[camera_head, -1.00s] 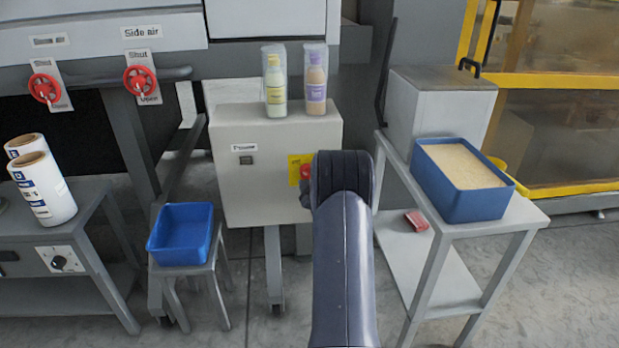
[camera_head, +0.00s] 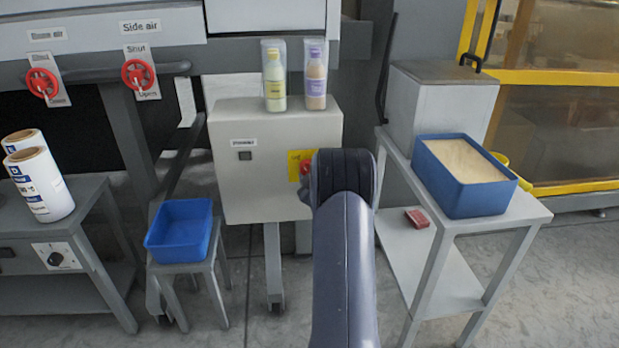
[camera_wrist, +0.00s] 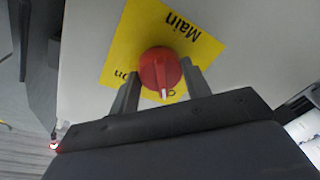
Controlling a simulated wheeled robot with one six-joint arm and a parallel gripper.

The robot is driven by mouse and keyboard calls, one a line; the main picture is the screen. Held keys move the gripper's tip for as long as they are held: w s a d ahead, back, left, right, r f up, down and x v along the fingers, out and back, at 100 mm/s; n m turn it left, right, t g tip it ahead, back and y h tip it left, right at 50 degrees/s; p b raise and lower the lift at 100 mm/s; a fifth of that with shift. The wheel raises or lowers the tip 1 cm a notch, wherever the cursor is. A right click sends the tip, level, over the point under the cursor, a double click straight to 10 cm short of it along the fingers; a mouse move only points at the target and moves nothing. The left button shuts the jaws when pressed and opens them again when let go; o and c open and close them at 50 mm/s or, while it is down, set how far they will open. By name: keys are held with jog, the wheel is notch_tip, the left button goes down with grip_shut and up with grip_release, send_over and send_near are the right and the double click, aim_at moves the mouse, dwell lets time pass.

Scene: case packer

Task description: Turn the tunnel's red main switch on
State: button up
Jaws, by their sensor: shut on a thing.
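The red main switch (camera_wrist: 160,70) is a round red knob on a yellow plate marked "Main" (camera_wrist: 176,26), on the front of a pale grey cabinet (camera_head: 262,180). In the wrist view my gripper (camera_wrist: 160,84) has one finger on each side of the knob and is shut on it. A white mark on the knob points toward the gripper's palm. Part of the "On" lettering shows at the plate's left; the lettering near the palm is partly hidden. In the head view only a sliver of the knob (camera_head: 305,167) shows beside my arm, which hides the gripper.
Two bottles in clear sleeves (camera_head: 295,78) stand on the cabinet. A blue bin (camera_head: 182,246) sits on a stool to the left. A blue box of grainy material (camera_head: 470,200) sits on a side table at right. Red air valves (camera_head: 138,74) are at upper left.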

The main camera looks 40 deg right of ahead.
jog(key=m+h+b, duration=0.1)
jog(key=m+b, duration=0.3)
jog(key=m, duration=0.1)
jog(key=m+h+b, duration=0.1)
jog(key=m+b, duration=0.2)
jog(key=m, duration=0.3)
jog(key=m+b, duration=0.4)
jog(key=m, duration=0.2)
jog(key=shift+w+a+f+h+b, duration=0.2)
jog(key=shift+f+h+b, duration=0.1)
jog(key=shift+h, duration=0.1)
jog(key=shift+r+m, duration=0.1)
jog(key=shift+m, duration=0.4)
jog(key=o, duration=1)
jog(key=shift+s, duration=0.1)
jog(key=p+v, duration=0.1)
jog(key=v, duration=0.9)
jog(key=shift+s+a+p, duration=0.2)
jog(key=shift+s+p, duration=0.1)
jog(key=shift+p, duration=0.05)
